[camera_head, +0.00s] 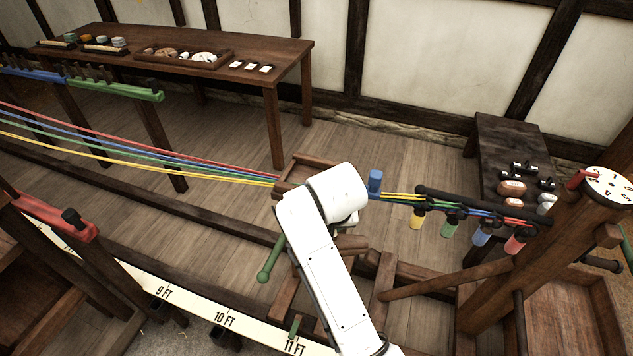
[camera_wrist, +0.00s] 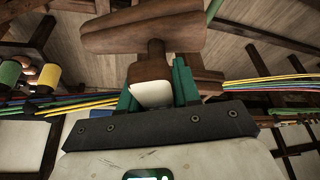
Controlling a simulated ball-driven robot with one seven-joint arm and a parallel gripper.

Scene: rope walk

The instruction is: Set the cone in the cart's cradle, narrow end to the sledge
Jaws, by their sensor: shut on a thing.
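In the wrist view my gripper (camera_wrist: 156,80) has two green fingers, shut on a stem with a pale block at its base. The stem joins a rounded brown wooden body (camera_wrist: 143,27), which looks like the cone; its left end looks slimmer than its right. In the head view a rounded brown piece (camera_head: 352,243) shows beside my white arm, probably the same body. The wooden cart (camera_head: 300,170) is partly behind my arm, and its cradle is hidden. I cannot tell whether the cone touches it. My fingers are hidden in the head view.
Coloured strands (camera_head: 150,150) run from the left past my arm to several hooks with coloured sleeves (camera_head: 450,228) at the right. A dial (camera_head: 607,187) tops a wooden post. A measuring strip (camera_head: 225,320) lies in front. A long table (camera_head: 270,62) stands behind, a dark bench (camera_head: 510,135) at the right.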

